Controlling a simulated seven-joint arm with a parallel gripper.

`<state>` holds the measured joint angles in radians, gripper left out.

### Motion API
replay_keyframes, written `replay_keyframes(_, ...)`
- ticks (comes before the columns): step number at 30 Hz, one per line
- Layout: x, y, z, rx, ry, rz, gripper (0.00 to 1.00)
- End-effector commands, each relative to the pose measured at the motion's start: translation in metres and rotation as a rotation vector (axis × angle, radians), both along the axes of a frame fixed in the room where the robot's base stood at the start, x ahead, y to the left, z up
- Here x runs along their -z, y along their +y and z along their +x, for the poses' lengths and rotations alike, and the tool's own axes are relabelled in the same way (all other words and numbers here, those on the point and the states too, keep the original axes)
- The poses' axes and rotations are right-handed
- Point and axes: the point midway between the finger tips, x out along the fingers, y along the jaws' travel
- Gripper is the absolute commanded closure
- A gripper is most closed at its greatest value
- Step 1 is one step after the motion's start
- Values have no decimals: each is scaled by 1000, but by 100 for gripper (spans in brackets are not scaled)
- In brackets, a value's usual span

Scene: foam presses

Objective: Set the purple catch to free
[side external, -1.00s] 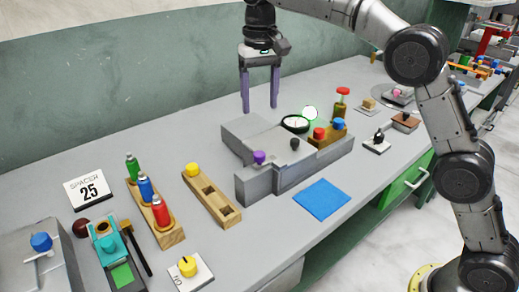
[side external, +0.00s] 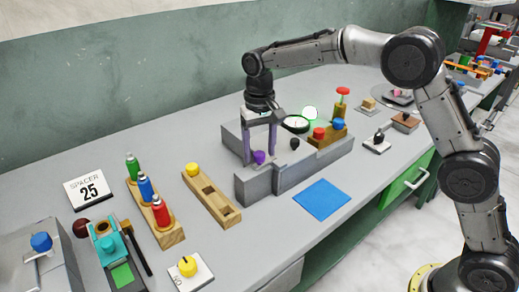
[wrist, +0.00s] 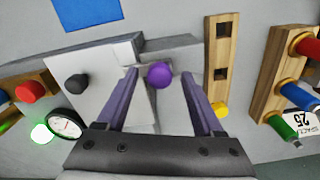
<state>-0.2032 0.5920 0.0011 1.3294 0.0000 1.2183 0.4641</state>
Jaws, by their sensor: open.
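The purple catch (side external: 259,157) is a round purple knob at the left end of the grey press block (side external: 289,178). My gripper (side external: 259,160) is open and points down over that end of the block. No label for the catch's free position is readable.
A black knob (side external: 295,144), a dial gauge (side external: 296,124) and a wooden block with red and blue knobs (side external: 327,136) sit right of the catch. A slotted wooden block with a yellow knob (side external: 211,194) stands to the left. A blue mat (side external: 321,199) lies in front.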

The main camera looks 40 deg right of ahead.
Motion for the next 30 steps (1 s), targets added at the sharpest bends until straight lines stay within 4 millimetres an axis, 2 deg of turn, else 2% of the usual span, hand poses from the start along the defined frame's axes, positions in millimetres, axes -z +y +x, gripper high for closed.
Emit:
replay_keyframes(9,3,0,0,0,1,0,31)
replay_keyframes(18,2,0,0,0,1,0,85)
replay_keyframes(21,2,0,0,0,0,0,100)
replay_keyframes(30,2,0,0,0,0,0,100)
